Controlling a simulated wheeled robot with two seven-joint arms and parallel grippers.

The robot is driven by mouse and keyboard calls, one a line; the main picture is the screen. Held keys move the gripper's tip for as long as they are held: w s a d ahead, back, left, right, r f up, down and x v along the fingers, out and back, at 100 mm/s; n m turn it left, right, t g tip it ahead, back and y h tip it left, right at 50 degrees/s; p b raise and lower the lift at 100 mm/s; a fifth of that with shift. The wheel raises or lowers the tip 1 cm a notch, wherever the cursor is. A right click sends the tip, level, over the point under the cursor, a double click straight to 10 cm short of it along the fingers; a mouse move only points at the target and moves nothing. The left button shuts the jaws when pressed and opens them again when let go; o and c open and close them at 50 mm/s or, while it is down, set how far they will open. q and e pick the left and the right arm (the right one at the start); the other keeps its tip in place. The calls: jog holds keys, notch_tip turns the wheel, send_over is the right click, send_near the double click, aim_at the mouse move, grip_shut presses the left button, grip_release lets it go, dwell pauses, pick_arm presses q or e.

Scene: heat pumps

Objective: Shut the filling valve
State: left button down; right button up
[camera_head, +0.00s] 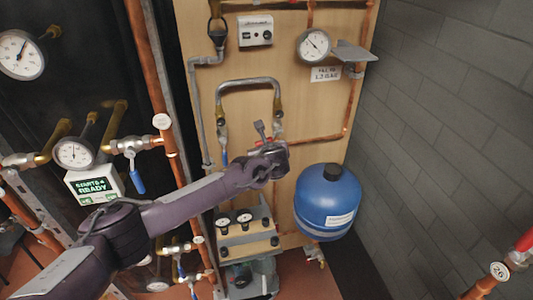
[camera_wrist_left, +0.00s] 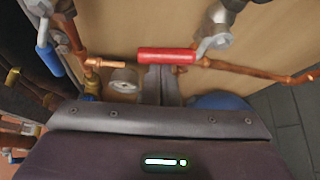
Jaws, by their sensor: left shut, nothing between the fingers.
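A red lever handle (camera_wrist_left: 166,55) lies crosswise in the left wrist view, beside a grey metal valve fitting (camera_wrist_left: 213,42). My left gripper (camera_wrist_left: 161,72) is shut and empty, with its fingertips at the lower edge of the red handle; I cannot tell whether they touch it. In the head view my left gripper (camera_head: 261,128) is in front of the board, below the grey hose loop (camera_head: 248,84), and it mostly hides the red handle. A blue lever handle (camera_wrist_left: 49,60) hangs at the left in the wrist view. My right gripper is not in view.
A blue tank (camera_head: 327,203) is at the lower right of the wooden board (camera_head: 290,95). A gauge (camera_head: 313,45) and a fill label (camera_head: 326,74) are above. Copper pipes and another gauge (camera_head: 74,153) are at the left. A grey block wall (camera_head: 440,120) bounds the right side.

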pick_arm(q)
jog(key=shift+w+a+r+y, duration=0.1)
jog(key=shift+a+r+y, duration=0.15)
jog(key=shift+r, duration=0.5)
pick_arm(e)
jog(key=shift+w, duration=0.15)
pick_arm(q)
jog(key=shift+r, duration=0.15)
